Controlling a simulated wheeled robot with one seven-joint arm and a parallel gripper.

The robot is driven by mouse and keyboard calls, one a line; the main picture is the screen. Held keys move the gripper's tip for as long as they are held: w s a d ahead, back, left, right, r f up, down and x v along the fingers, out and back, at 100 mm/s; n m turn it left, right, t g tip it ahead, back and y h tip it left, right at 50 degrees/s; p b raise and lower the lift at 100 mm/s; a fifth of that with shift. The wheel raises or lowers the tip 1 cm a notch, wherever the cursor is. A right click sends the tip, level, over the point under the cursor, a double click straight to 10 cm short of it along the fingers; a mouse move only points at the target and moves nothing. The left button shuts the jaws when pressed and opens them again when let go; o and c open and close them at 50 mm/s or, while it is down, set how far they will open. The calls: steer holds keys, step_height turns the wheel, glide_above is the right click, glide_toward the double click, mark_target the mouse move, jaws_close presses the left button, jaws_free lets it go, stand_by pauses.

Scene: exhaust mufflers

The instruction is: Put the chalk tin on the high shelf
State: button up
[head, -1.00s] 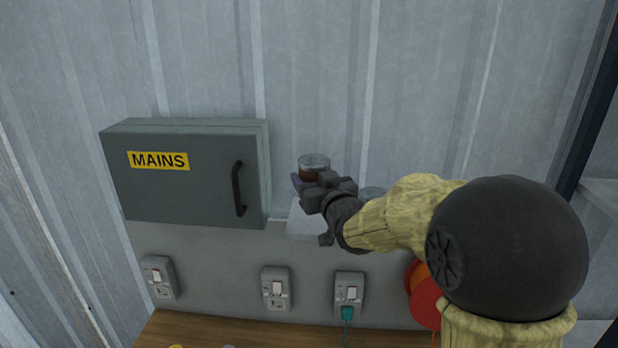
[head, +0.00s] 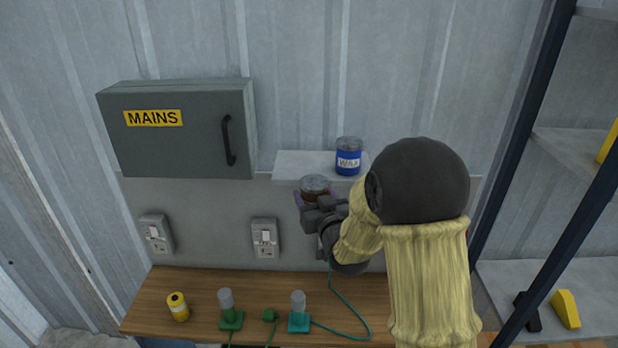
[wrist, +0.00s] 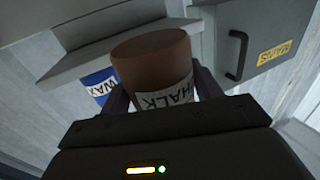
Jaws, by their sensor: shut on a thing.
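The chalk tin (head: 315,189) is brown with a grey lid and is held upright or nearly so. In the wrist view the tin (wrist: 152,62) shows a white label reading "HALK", its first letter hidden. My gripper (head: 316,203) is shut on it, with a dark finger on each side in the wrist view (wrist: 165,92). A pale wall shelf (head: 296,164) is behind the tin, and the tin overlaps its front edge in the head view. The wrist view also shows the shelf (wrist: 105,35). I cannot tell the exact gap between tin and shelf.
A blue wax tin (head: 348,158) stands on the shelf's right part; its left part looks clear. The grey MAINS box (head: 180,130) is left of the shelf. A wooden bench (head: 200,285) below holds a yellow tin (head: 178,306) and plugs. A rack (head: 560,150) stands right.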

steer(key=s+d+f+m+h+b, duration=0.1)
steer(key=d+f, duration=0.3)
steer(key=f, duration=0.8)
steer(key=s+d+f+m+h, duration=0.1)
steer(key=d+f, duration=0.4)
steer(key=f, duration=0.6)
steer(key=s+d+f+m+h+b, duration=0.1)
steer(key=s+d+f+h, duration=0.2)
steer(key=f, duration=0.9)
steer(key=shift+s+d+f+t+h+b, duration=0.3)
steer(key=shift+d+t+b, duration=0.1)
steer(key=shift+d, duration=0.3)
steer(key=shift+w, duration=0.1)
